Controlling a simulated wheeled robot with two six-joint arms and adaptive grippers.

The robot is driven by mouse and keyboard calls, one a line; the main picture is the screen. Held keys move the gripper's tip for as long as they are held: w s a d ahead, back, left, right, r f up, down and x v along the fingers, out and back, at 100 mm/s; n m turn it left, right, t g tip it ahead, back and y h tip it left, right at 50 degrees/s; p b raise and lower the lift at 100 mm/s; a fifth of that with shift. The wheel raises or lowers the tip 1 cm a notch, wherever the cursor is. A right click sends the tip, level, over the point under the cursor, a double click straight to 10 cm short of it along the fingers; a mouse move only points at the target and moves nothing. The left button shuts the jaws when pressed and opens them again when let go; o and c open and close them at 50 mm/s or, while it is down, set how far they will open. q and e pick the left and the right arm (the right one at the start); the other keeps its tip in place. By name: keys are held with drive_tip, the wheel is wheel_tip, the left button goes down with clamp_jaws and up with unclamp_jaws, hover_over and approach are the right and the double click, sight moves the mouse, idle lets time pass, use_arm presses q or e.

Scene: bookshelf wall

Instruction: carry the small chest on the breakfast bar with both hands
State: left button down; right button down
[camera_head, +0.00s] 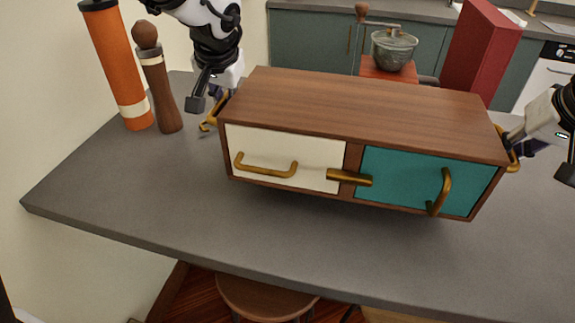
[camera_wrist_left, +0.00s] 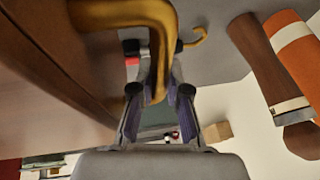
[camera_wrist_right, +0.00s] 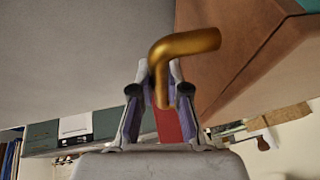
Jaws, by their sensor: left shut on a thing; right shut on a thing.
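The small chest (camera_head: 370,112) is a wooden box with a white drawer front, a teal door and brass handles. It appears tilted and held above the grey breakfast bar (camera_head: 150,215), with shadow beneath it. My left gripper (camera_head: 212,112) is at the chest's left end, shut on the brass side handle, which shows large in the left wrist view (camera_wrist_left: 150,30). My right gripper (camera_head: 512,145) is at the right end, shut on the other brass side handle, seen in the right wrist view (camera_wrist_right: 185,45). The fingertips are partly hidden in the head view.
An orange cylinder (camera_head: 118,65) and a wooden pepper mill (camera_head: 160,85) stand on the bar at left. A round stool (camera_head: 265,295) is below the front edge. The bar's front left is clear.

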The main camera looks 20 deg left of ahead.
use_arm(q)
drive_tip(key=shift+f, duration=0.55)
use_arm(e)
drive_tip(key=shift+f, duration=0.55)
use_arm(q)
drive_tip(key=shift+r, duration=0.1)
use_arm(e)
drive_tip(key=shift+r, duration=0.1)
